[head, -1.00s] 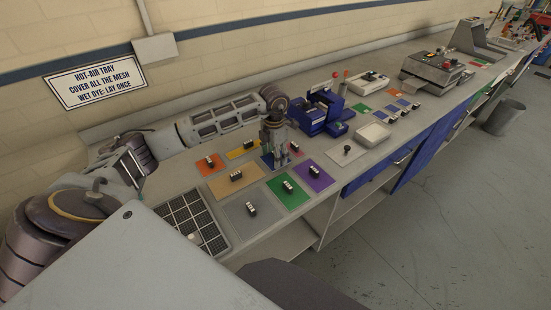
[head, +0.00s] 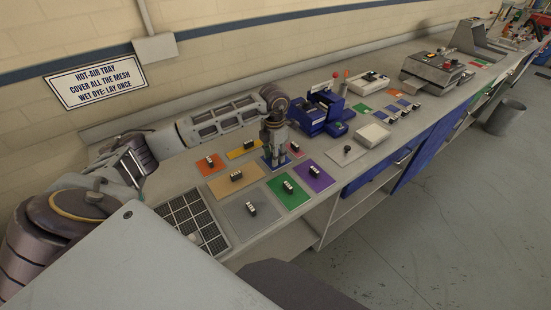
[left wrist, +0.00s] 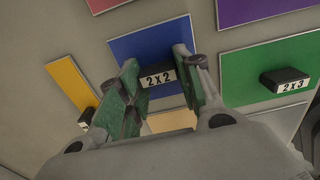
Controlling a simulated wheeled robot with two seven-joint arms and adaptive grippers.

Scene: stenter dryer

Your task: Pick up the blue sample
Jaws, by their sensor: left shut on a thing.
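The blue sample (left wrist: 140,44) is a flat blue sheet with a black block (left wrist: 157,75) labelled "2 x 2" on it. My left gripper (head: 275,163) points down over this sheet in the head view. In the left wrist view, the left gripper (left wrist: 158,92) has its two fingers on either side of the black block and is shut on it. The fingers hide part of the sheet. The sheet seems to be at bench level; whether it touches the bench I cannot tell. My right gripper is not in view.
Orange (head: 210,164), yellow (head: 243,149), tan (head: 236,179), grey (head: 249,214), green (head: 288,191) and purple (head: 315,177) samples lie close around on the bench. A mesh tray (head: 191,223) is at the front left. A blue device (head: 320,113) stands behind.

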